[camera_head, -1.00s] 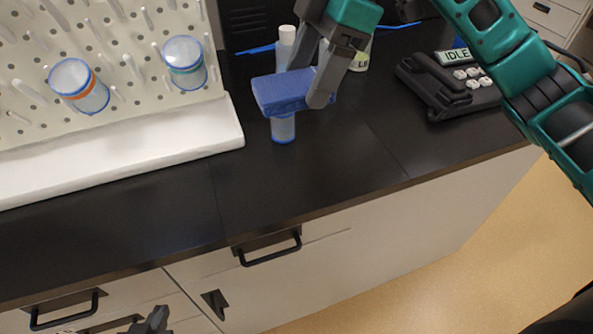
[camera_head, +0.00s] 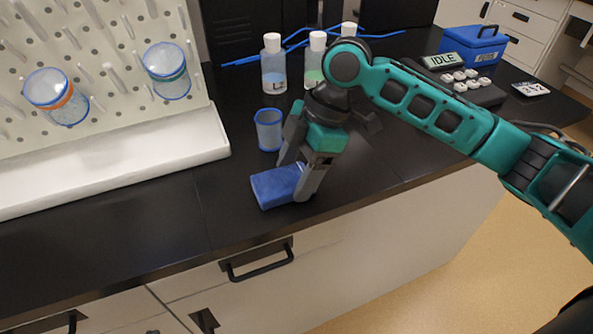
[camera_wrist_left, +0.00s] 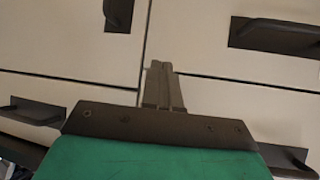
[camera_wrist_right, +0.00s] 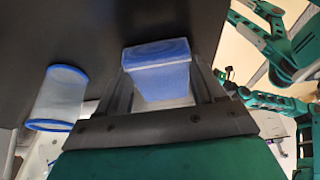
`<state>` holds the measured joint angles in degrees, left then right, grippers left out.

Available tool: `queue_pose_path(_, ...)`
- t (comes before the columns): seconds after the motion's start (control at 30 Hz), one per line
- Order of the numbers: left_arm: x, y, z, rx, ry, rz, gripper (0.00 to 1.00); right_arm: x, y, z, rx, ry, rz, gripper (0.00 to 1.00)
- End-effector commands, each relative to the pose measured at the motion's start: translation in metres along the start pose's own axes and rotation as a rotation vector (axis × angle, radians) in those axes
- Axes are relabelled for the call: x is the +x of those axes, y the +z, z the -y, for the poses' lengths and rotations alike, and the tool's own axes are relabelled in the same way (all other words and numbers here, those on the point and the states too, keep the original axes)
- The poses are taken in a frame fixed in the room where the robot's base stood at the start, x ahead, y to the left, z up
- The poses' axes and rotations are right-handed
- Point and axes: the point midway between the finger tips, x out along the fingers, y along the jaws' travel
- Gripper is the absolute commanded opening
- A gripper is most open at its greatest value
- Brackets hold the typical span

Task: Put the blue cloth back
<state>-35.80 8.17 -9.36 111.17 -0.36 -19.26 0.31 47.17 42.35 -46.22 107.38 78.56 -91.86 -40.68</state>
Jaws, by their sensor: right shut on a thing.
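The blue cloth (camera_head: 276,186) is a folded block at the front of the black counter in the head view. My right gripper (camera_head: 300,184) is shut on it, fingers pointing down, with the cloth at or just above the counter top; I cannot tell if it touches. In the right wrist view the cloth (camera_wrist_right: 160,68) sits between the two fingers. My left gripper (camera_wrist_left: 163,84) shows only in the left wrist view, in front of the cabinet drawers, with its fingers together and nothing between them.
A blue-rimmed cup (camera_head: 269,130) stands just behind the cloth. Several white-capped bottles (camera_head: 273,65) stand further back. A pegboard (camera_head: 95,60) with two hanging cups and a white ledge (camera_head: 120,150) is at left. A keypad device (camera_head: 462,80) and blue box (camera_head: 472,46) are at back right.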

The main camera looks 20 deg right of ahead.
Motion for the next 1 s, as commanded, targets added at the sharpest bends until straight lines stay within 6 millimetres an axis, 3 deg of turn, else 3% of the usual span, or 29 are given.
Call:
queue_pose_path(0.37,0.0,-0.003,0.0,0.0,-0.001,-0.003,0.0,0.004,0.002,0.0,0.001,0.001,-0.001,0.44)
queue_pose_path(0.4,0.0,-0.002,0.001,0.0,-0.001,-0.003,0.0,0.004,0.002,-0.001,0.001,0.002,-0.001,0.72)
queue_pose_path(0.6,0.0,-0.002,0.001,0.0,-0.001,-0.003,0.0,0.003,0.002,-0.001,0.0,0.002,-0.001,0.91)
queue_pose_path(0.87,0.0,-0.002,0.001,0.0,-0.001,-0.003,0.0,0.003,0.001,-0.001,0.0,0.002,-0.001,0.94)
queue_pose_path(1.0,-0.001,-0.003,0.001,0.0,-0.001,-0.002,0.0,-0.008,0.0,-0.001,0.0,0.005,0.0,0.94)
